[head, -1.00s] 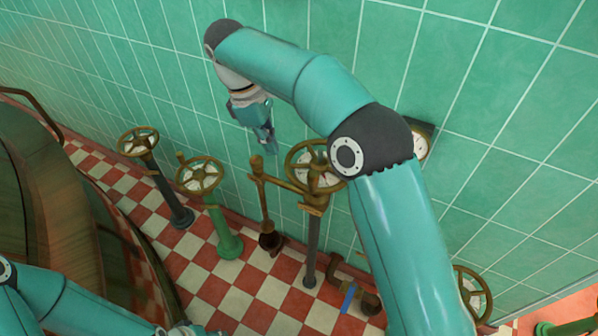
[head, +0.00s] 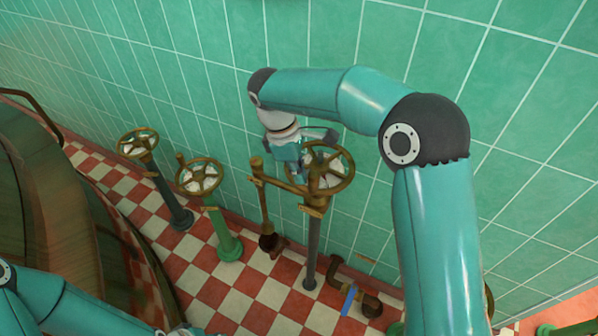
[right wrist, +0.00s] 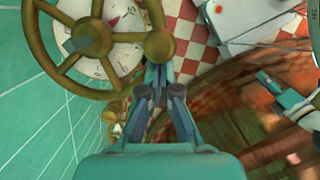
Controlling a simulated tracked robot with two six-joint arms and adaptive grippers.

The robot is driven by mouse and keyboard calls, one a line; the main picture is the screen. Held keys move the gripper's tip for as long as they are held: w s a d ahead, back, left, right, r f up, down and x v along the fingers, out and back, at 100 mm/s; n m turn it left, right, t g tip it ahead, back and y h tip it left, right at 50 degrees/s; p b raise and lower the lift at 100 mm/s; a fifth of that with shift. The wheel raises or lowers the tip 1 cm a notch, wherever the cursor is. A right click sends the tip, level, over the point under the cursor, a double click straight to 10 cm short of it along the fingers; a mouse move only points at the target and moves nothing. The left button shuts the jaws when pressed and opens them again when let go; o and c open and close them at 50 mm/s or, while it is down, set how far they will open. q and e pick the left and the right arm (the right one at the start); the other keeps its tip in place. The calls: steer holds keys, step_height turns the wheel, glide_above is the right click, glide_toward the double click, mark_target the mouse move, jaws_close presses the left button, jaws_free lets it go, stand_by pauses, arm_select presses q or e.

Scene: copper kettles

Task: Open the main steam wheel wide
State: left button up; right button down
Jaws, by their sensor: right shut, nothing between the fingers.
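A brass spoked handwheel (head: 352,168) stands on a dark post in the middle of the head view. In the right wrist view the handwheel (right wrist: 158,46) fills the upper left, with a white dial (right wrist: 128,50) and its red needle behind the spokes. No label shows that names the main steam wheel. My right gripper (head: 301,165) is beside the left part of this wheel, partly hidden by it. In the right wrist view its fingers (right wrist: 159,93) are together and empty, just outside the rim. Part of my left gripper (head: 183,331) shows at the bottom edge; its fingers are unclear.
A second handwheel (head: 200,177) on a green post and a third (head: 138,143) on a dark post stand to the left. The green tiled wall is close behind. A large copper vessel (head: 45,215) fills the left.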

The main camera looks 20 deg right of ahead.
mark_target(314, 177)
steer(key=shift+s+d+n, duration=0.25)
steer(key=shift+s+n, duration=0.15)
steer(key=shift+n, duration=0.1)
stand_by(0.3)
steer(key=shift+s+d+n+t, duration=0.3)
steer(key=shift+s+n, duration=0.05)
steer(key=shift+n, duration=0.35)
steer(key=shift+s+d+n+t, duration=0.3)
steer(key=shift+s+d+n, duration=0.4)
steer(key=shift+n, duration=0.4)
steer(key=shift+s+d+r+n, duration=0.1)
steer(key=shift+s+d+n, duration=0.2)
steer(key=shift+d+n, duration=0.65)
steer(key=shift+s+d+n, duration=0.15)
steer(key=shift+d+n, duration=0.1)
steer(key=shift+d, duration=0.1)
